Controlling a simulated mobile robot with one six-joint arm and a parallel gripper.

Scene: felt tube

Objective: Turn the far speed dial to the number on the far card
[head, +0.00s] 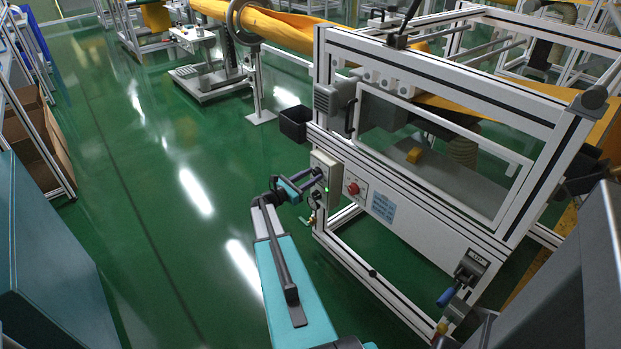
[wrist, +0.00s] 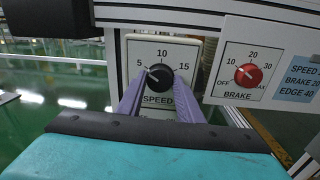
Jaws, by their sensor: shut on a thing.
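The far speed dial (wrist: 160,76) is a black knob on a white panel marked 5, 10, 15 and SPEED. Its white pointer mark faces up and left, close to the 5. My gripper (wrist: 161,80) has its two purple fingers on either side of the knob, shut on it. In the head view my gripper (head: 313,177) reaches the grey control box (head: 328,168) on the frame's left post. The far card (wrist: 303,78) is blue and reads SPEED, BRAKE 20, EDGE 40; its speed number is cut off at the picture edge. The card (head: 383,206) is too small to read in the head view.
A red brake dial (wrist: 243,73) sits on a white plate just right of the speed panel, its pointer near 10. A black bin (head: 295,123) hangs on the frame above left of the control box. Green floor (head: 180,240) is clear at left.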

